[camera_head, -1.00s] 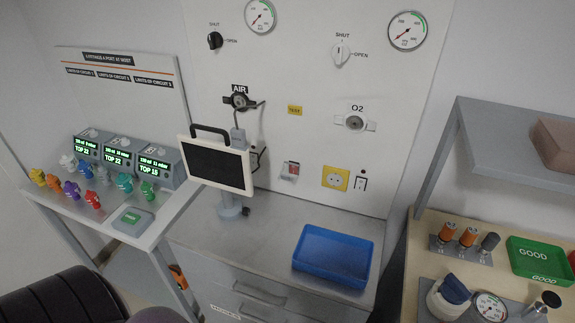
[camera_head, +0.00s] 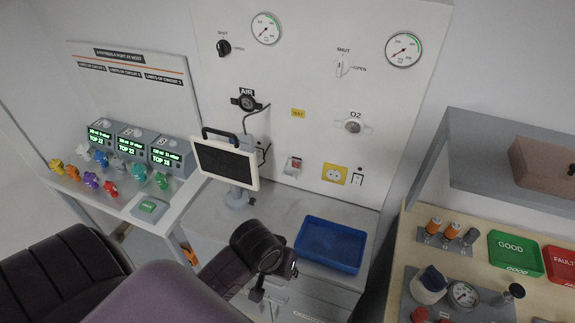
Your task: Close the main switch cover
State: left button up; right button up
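The main switch cover appears to be the small clear-looking housing with a red part (camera_head: 293,166) low on the white wall panel, left of the yellow socket. It is too small to tell how its lid stands. My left arm comes in from the lower left, with purple and black links. My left gripper (camera_head: 275,284) is in front of the drawer unit, below and apart from the switch, left of the blue tray. Its fingers are small and partly hidden, so its opening cannot be told. My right gripper is not in view.
A screen on a stand (camera_head: 226,163) rises left of the switch. A blue tray (camera_head: 331,243) lies on the grey counter (camera_head: 279,207). A yellow socket (camera_head: 335,174) and a rocker switch (camera_head: 357,179) are to the right. A shelf bench (camera_head: 400,255) stands at the right.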

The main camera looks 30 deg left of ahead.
pick_arm(q)
jog(key=w+a+r+n, duration=0.2)
jog(key=w+a+n, duration=0.15)
jog(key=w, duration=0.25)
jog(key=w+a+r+n, duration=0.3)
jog(key=w+n, duration=0.2)
jog(key=w, duration=0.1)
jog(key=n+y, duration=0.1)
jog(key=n, duration=0.8)
send_near(288, 172)
jog(key=f, duration=0.1)
jog(key=p+x, duration=0.2)
jog(key=x, duration=0.4)
jog(key=shift+w+a+f, duration=0.1)
jog(key=shift+w+f, duration=0.1)
jog(key=shift+w, duration=0.05)
jog(key=shift+w+f, duration=0.2)
jog(key=shift+f, duration=0.4)
grip_shut()
